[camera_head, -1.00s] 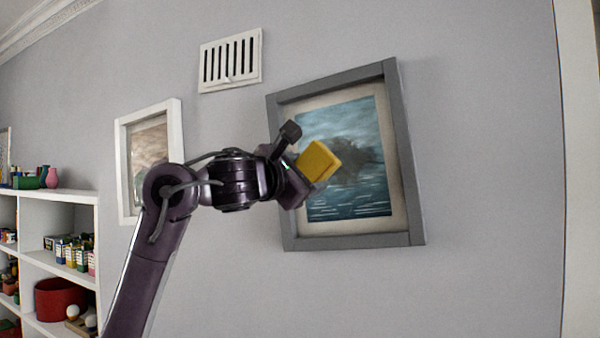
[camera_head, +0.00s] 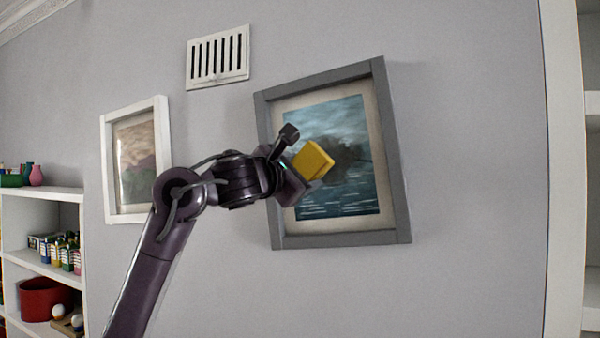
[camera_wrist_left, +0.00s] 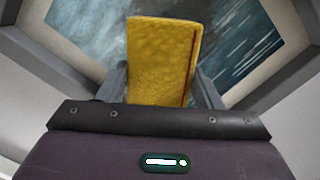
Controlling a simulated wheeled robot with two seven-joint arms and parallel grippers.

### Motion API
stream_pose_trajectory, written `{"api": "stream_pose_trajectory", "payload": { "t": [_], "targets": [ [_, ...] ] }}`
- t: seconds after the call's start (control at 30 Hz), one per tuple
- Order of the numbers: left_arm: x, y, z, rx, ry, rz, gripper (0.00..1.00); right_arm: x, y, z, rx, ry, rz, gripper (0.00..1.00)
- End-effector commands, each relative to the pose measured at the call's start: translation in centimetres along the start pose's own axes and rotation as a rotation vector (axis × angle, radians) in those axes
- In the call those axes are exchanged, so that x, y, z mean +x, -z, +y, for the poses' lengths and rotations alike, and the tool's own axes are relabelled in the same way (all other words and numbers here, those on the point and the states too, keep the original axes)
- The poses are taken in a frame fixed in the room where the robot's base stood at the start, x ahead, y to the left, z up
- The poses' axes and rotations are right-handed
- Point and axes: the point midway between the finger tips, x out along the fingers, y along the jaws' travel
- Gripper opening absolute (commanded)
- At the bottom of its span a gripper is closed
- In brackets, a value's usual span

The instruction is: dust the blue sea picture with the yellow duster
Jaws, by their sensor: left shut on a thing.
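The blue sea picture (camera_head: 345,192) hangs on the grey wall in a grey frame (camera_head: 398,165), slightly tilted in view. My left gripper (camera_head: 299,172) is in front of the picture's left half and is shut on the yellow duster (camera_head: 314,159). In the left wrist view the duster (camera_wrist_left: 160,60) stands up between the two fingers (camera_wrist_left: 162,88), with the sea picture (camera_wrist_left: 235,45) behind it. I cannot tell whether the duster touches the picture. It hides part of the painted dark shape. My right gripper is not in view.
A second picture in a white frame (camera_head: 106,170) hangs to the left, partly behind my left arm. A white vent (camera_head: 218,58) is above. White shelves (camera_head: 45,262) with bottles and a red bin (camera_head: 44,299) stand at lower left. Another white shelf unit (camera_head: 562,200) is at the right edge.

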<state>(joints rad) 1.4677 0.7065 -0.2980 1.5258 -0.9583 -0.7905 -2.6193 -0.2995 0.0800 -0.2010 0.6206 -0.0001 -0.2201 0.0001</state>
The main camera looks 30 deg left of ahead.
Motion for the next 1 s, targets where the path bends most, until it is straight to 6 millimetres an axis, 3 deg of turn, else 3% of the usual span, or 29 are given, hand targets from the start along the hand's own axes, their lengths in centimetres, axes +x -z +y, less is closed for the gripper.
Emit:
{"api": "stream_pose_trajectory", "payload": {
  "t": [1.0],
  "targets": [
    [1.9, 0.2, 0.1, 0.0, 0.0, 0.001, 0.41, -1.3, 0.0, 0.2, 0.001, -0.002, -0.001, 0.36]
  ]
}}
